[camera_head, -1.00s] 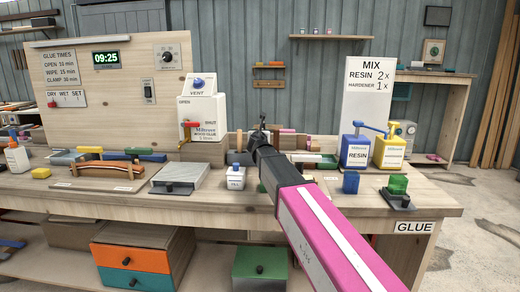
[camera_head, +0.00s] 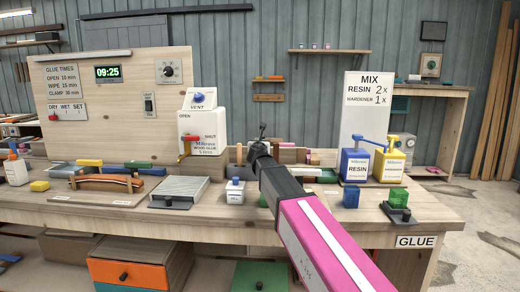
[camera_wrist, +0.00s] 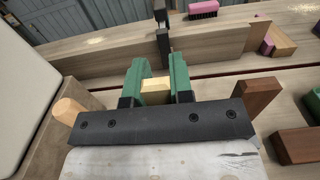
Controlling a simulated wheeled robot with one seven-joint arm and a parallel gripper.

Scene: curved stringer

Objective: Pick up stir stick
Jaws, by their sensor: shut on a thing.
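My gripper (camera_wrist: 157,86) has green fingers in the wrist view, closed on a pale wooden piece (camera_wrist: 156,85) that fits the stir stick. Only a short end of it shows between the fingers, and its length is hidden. In the head view my gripper (camera_head: 262,130) reaches over the back middle of the bench, right of the white glue container. The held piece cannot be made out there.
A glue container (camera_head: 203,135) stands left of my gripper. Resin (camera_head: 355,168) and hardener (camera_head: 389,166) bottles stand right. In the wrist view, a rounded wooden rod end (camera_wrist: 68,108), a brown block (camera_wrist: 262,99) and a pink brush (camera_wrist: 203,8) surround the fingers.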

